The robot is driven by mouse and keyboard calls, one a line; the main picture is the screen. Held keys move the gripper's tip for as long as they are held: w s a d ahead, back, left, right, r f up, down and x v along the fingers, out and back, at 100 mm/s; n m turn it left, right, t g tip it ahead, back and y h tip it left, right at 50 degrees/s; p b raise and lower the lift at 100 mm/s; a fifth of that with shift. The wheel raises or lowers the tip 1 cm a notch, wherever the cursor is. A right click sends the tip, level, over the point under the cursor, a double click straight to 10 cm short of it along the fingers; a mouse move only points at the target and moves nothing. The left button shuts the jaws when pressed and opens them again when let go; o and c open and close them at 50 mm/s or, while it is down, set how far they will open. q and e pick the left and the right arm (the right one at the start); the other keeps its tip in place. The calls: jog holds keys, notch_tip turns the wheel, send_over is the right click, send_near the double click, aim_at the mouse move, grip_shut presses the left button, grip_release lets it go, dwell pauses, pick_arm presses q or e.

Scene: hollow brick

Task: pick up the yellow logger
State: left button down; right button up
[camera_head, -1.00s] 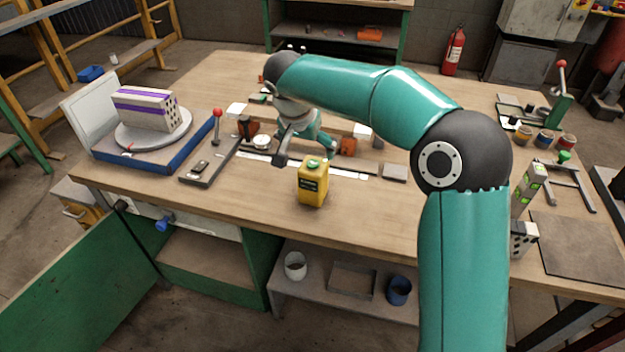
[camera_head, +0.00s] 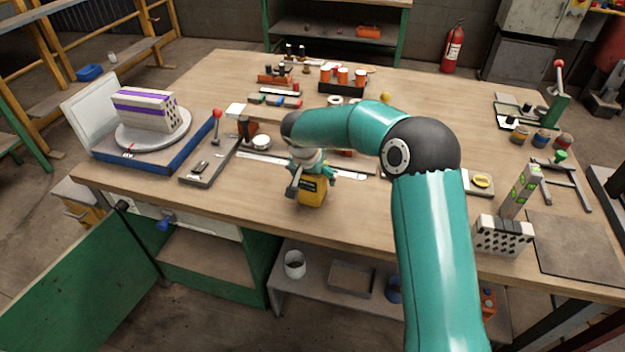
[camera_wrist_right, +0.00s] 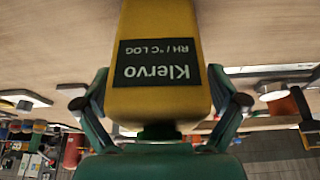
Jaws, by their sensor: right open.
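The yellow logger (camera_head: 313,195) stands upright on the workbench near its front edge. In the right wrist view the logger (camera_wrist_right: 158,30) appears upside down, with a dark label reading "Klervo RH / °C LOG". My right gripper (camera_head: 312,177) is at the logger's upper part, partly hiding its top. In the wrist view its open fingers (camera_wrist_right: 160,100) are on either side of the logger, with gaps visible between them and its sides. My left gripper is not in view.
A perforated brick (camera_head: 503,236) and a green-and-grey upright block (camera_head: 521,190) stand at the right. A turntable (camera_head: 152,138) bearing a purple-striped brick is at the left. A red-knobbed fixture (camera_head: 205,165) is left of the logger. Bare wood lies in front of it.

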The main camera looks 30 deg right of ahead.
jog(key=shift+d+f, duration=0.1)
jog(key=shift+f, duration=0.05)
jog(key=shift+s, duration=0.1)
jog(key=c, duration=1.3)
jog(key=shift+f, duration=0.1)
